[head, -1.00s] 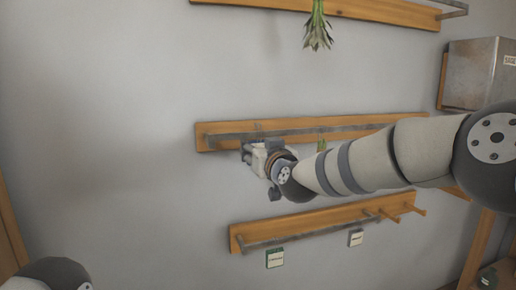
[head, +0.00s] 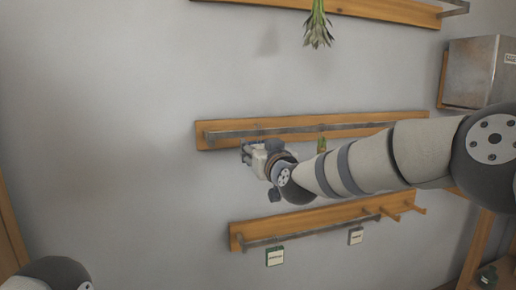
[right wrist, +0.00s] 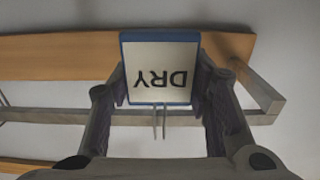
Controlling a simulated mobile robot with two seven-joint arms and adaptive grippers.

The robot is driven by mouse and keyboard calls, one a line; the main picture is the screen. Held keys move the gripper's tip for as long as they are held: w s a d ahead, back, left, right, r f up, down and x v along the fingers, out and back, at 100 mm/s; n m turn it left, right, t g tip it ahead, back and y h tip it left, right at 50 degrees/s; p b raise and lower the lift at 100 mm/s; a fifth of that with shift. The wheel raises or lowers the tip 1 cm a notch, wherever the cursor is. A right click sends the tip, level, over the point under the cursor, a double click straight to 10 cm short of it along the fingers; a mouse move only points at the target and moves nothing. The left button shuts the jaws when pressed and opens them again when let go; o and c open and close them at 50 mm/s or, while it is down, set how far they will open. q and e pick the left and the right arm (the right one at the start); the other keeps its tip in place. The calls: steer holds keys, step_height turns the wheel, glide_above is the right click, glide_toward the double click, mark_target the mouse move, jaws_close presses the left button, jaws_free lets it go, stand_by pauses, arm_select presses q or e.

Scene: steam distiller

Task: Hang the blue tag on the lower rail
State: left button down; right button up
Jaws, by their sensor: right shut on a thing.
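The blue tag (right wrist: 160,38) is a white plate with a blue edge, and its word DRY appears upside down in the right wrist view. My right gripper (right wrist: 163,85) is shut on it, one finger on each side. Two thin wire prongs (right wrist: 160,122) extend from the tag and cross the metal rail's line; I cannot tell whether they are hooked over it. In the head view my right gripper (head: 246,152) is at the left end of the middle rail (head: 300,128), and the tag cannot be made out. My left gripper is not in view.
A lowest rail (head: 310,232) bears a green-edged tag (head: 275,257) and a white tag (head: 356,237), with wooden pegs (head: 405,208) to its right. A plant bunch (head: 318,28) hangs from the top board (head: 385,12). A metal box (head: 480,72) stands at right.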

steer(key=shift+f, duration=0.5)
stand_by(0.4)
steer(key=o, duration=1)
steer(key=shift+o, duration=0.4)
steer(key=o, duration=0.4)
